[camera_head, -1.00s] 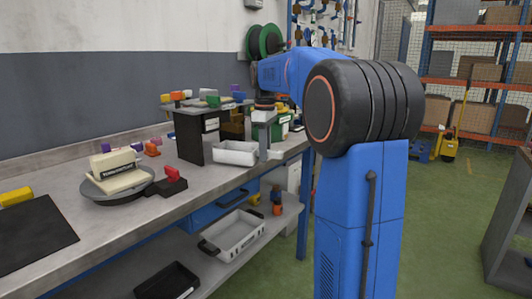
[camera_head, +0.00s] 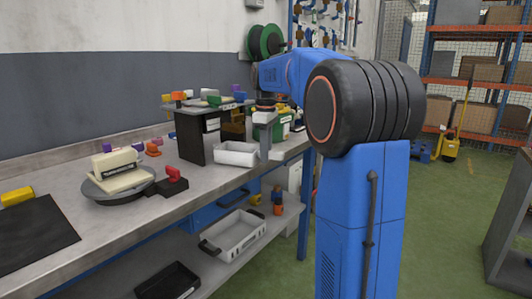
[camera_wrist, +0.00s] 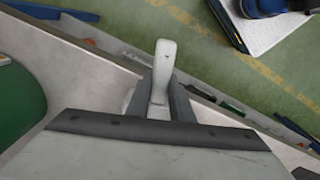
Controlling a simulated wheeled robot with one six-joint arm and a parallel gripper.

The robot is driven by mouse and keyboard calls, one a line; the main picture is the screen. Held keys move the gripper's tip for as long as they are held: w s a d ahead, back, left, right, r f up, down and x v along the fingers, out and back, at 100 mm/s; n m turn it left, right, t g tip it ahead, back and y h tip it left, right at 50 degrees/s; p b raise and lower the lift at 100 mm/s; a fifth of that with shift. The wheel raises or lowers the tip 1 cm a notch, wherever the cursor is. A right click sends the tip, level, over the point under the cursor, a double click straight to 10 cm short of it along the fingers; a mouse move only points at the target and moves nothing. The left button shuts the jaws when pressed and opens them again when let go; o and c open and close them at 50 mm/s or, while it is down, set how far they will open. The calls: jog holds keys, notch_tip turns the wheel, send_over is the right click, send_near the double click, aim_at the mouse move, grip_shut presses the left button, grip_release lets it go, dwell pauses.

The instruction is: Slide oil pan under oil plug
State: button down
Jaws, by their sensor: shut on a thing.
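A white tray (camera_head: 236,154), which looks like the oil pan, sits on the workbench in front of a dark raised stand. My gripper (camera_head: 264,148) points down at the tray's right end. In the wrist view, my gripper (camera_wrist: 160,105) is shut on a pale grey bar-like part (camera_wrist: 163,62). I cannot tell whether this part belongs to the tray. I cannot make out the oil plug in either view.
The dark stand (camera_head: 190,137) holds several coloured parts just behind the tray. A round grey pan (camera_head: 105,196) with a cream block stands on the bench (camera_head: 150,218) at left. A grey-white bin (camera_head: 232,235) is on the lower shelf. The bench front edge is close.

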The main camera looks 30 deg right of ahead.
jog(key=shift+f, duration=0.3)
jog(key=c, duration=1.5)
grip_release()
notch_tip(320, 180, up, 17)
jog(key=shift+r, duration=0.2)
jog(key=shift+s+a, duration=0.1)
jog(key=s+a+f+m+t, duration=0.1)
jog(key=s+a+f+m, duration=0.1)
jog(key=s+a+f, duration=0.4)
jog(key=s+a+f+m+t, duration=0.2)
jog(key=s+a+f, duration=0.4)
jog(key=s+f, duration=0.9)
jog(key=s+a+f+m+t, duration=0.1)
jog(key=s+a+f+m, duration=0.2)
jog(key=s+a+f, duration=0.3)
jog(key=shift+s+a+f+m+t, duration=0.1)
jog(key=shift+s+f+m+t, duration=0.05)
jog(key=shift+s+f, duration=0.85)
jog(key=shift+s+a+f+m+t, duration=0.1)
jog(key=shift+s+f, duration=0.65)
jog(key=shift+f, duration=0.45)
jog(key=shift+s+f+m+t, duration=0.15)
jog(key=shift+s+f, duration=0.75)
jog(key=shift+f, duration=0.2)
